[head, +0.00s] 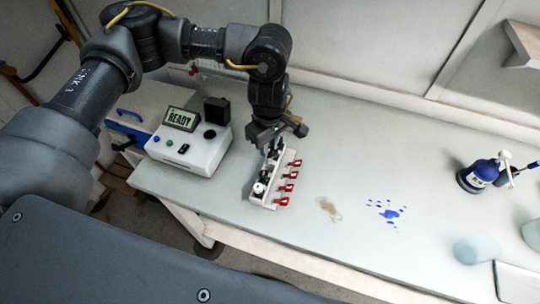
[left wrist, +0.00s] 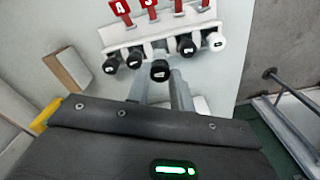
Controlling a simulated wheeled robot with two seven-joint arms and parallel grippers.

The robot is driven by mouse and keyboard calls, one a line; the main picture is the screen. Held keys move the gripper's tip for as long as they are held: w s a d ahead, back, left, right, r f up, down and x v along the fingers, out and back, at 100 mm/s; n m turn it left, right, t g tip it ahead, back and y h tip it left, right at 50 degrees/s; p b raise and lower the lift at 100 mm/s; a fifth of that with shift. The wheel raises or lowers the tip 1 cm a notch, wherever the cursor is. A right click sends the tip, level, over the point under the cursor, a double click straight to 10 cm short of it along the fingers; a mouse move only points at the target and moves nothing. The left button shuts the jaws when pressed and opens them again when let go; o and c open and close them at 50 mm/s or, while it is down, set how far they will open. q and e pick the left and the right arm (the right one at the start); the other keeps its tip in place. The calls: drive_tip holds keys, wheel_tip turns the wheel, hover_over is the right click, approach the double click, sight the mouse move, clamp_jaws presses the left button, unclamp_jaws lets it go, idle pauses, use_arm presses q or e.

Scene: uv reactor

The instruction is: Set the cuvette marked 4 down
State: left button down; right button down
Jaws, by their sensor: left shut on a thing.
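My left gripper (head: 272,148) is at the far end of a white rack (head: 262,204) on the bench. In the left wrist view its fingers (left wrist: 160,84) are shut on a black-capped cuvette (left wrist: 160,70), which sits nearer the camera than the row of caps. The mark on its cap is too small to read. In that view the rack (left wrist: 165,30) has red tags, one reading 4 (left wrist: 118,7). Several black caps and one white cap (left wrist: 216,41) stand along it. The lower part of the held cuvette is hidden. My right gripper is not in view.
A white device (head: 192,150) with a READY display stands left of the rack. Brown (head: 328,208) and blue (head: 386,211) stains lie to the right. The bench behind the stains is clear.

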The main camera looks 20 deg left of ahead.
sight(269, 157)
use_arm(q)
drive_tip(key=shift+f, duration=0.6)
wheel_tip(269, 157, down, 4)
drive_tip(key=shift+r+p, duration=0.15)
drive_tip(key=shift+p, duration=0.5)
drive_tip(key=c, duration=1.5)
unclamp_jaws()
drive_tip(key=shift+f, duration=0.2)
